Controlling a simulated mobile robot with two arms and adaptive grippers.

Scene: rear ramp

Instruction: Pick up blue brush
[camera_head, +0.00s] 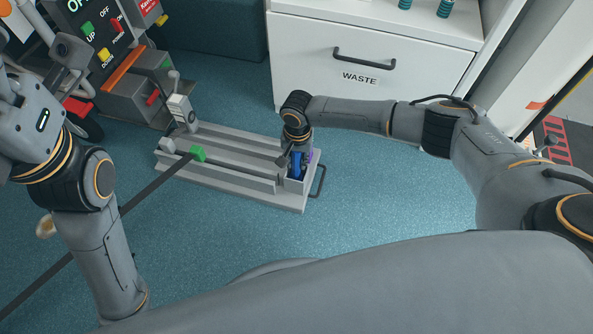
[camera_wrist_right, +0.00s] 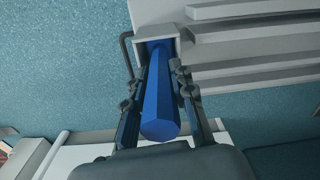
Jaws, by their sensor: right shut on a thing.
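The blue brush (camera_wrist_right: 160,95) stands with its far end inside a small grey box at the end of a grey railed tray (camera_head: 235,180). It also shows as a small blue patch in the head view (camera_head: 297,166). My right gripper (camera_wrist_right: 158,75) is shut on the brush's handle, one finger on each side. In the head view the right gripper (camera_head: 292,155) reaches down over the tray's right end. The brush's lower end is hidden in the box. My left arm is at the left in the head view; its gripper fingers are not visible.
A white drawer labelled WASTE (camera_head: 365,75) stands behind the tray. A control panel with coloured buttons (camera_head: 105,35) is at the upper left. The blue floor (camera_head: 400,205) to the right is clear.

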